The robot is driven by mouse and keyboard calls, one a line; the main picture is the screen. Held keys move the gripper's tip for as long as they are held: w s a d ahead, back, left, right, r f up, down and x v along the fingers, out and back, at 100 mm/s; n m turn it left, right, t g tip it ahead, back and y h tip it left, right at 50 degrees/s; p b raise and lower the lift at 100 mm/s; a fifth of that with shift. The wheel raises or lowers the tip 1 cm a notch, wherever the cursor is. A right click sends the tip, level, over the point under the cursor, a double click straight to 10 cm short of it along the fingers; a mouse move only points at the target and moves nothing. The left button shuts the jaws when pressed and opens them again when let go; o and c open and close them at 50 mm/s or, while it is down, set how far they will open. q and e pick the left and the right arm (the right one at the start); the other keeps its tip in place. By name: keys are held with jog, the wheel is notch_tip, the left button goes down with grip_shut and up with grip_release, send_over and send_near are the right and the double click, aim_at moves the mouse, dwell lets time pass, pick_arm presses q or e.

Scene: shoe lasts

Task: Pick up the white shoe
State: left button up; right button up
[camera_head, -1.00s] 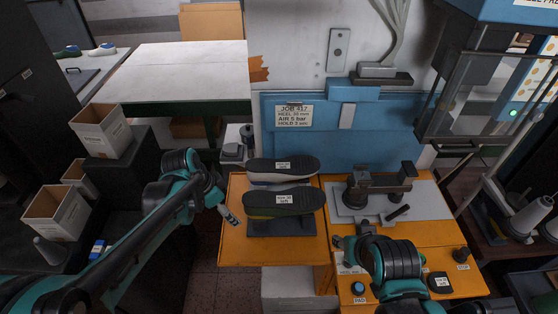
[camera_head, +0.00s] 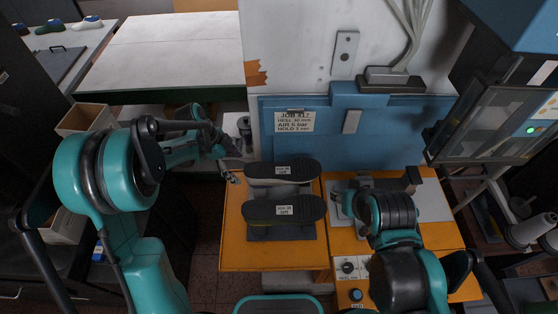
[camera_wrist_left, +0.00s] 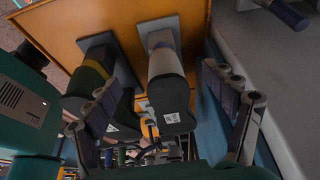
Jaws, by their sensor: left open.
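The white shoe (camera_head: 283,170) sits sole-up at the back of the orange bench, its dark sole with a white label on top. In the left wrist view the white shoe (camera_wrist_left: 166,80) stands on its support, sole end towards the camera. A green shoe (camera_head: 284,209) sits sole-up just in front of it. My left gripper (camera_head: 236,170) is open, just left of the white shoe's end. In the left wrist view its two fingers (camera_wrist_left: 168,115) are spread either side of that end, with no clear contact. My right gripper (camera_head: 340,203) is largely hidden by its own arm over the right-hand bench.
The orange bench (camera_head: 235,255) is bare at front left. A blue panel (camera_head: 390,140) stands behind the shoes. A press tool (camera_head: 412,180) is at right. Open boxes (camera_head: 85,118) stand at left. More shoes (camera_head: 89,22) lie on a far-left table.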

aim_at(277, 170)
pick_arm(q)
jog(key=d, duration=0.8)
jog(key=shift+d, duration=0.1)
jog(key=d, duration=0.3)
jog(key=shift+r, duration=0.1)
jog(key=shift+d+f, duration=0.9)
jog(key=shift+f, duration=0.55)
jog(key=c, duration=1.8)
jog(key=shift+d, duration=0.1)
grip_shut()
jog(key=shift+r, duration=0.15)
